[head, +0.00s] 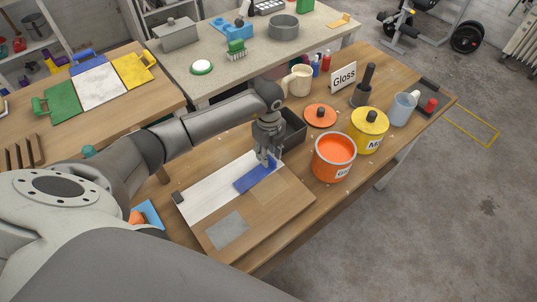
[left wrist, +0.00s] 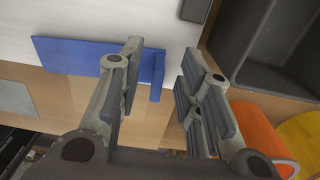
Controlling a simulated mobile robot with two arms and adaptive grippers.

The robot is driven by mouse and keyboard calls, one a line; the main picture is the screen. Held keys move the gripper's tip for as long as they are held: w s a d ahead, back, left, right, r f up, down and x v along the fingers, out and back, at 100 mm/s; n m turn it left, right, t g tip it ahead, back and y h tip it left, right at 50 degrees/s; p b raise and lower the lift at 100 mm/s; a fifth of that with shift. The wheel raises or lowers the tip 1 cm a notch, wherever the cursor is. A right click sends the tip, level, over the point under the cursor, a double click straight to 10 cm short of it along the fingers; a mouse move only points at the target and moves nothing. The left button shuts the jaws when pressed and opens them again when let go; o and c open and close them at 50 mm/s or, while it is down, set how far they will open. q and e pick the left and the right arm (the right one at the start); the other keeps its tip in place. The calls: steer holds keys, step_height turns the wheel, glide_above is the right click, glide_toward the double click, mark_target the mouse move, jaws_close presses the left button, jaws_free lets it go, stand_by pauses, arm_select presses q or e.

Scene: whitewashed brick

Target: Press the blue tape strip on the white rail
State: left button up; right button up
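The blue tape strip (head: 254,177) lies along the lower-right edge of the white rail (head: 208,194) on the wooden board. In the left wrist view the strip (left wrist: 75,57) lies partly against the white surface (left wrist: 110,18), with an upright blue tab (left wrist: 157,78) at its end. My left gripper (head: 266,160) is low over this tab end. In the left wrist view its fingers (left wrist: 163,92) are apart, with the tab showing in the gap between them; I cannot tell whether either finger touches it. My right gripper is not in view.
A dark open tray (head: 293,128) stands just behind the gripper. An orange paint can (head: 334,160) and a yellow can (head: 367,133) stand to the right. A grey square patch (head: 227,230) lies on the board's front part.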

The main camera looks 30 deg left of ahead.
arm_select(q)
step_height(320, 180, up, 11)
steer(key=shift+f, duration=0.15)
stand_by(0.6)
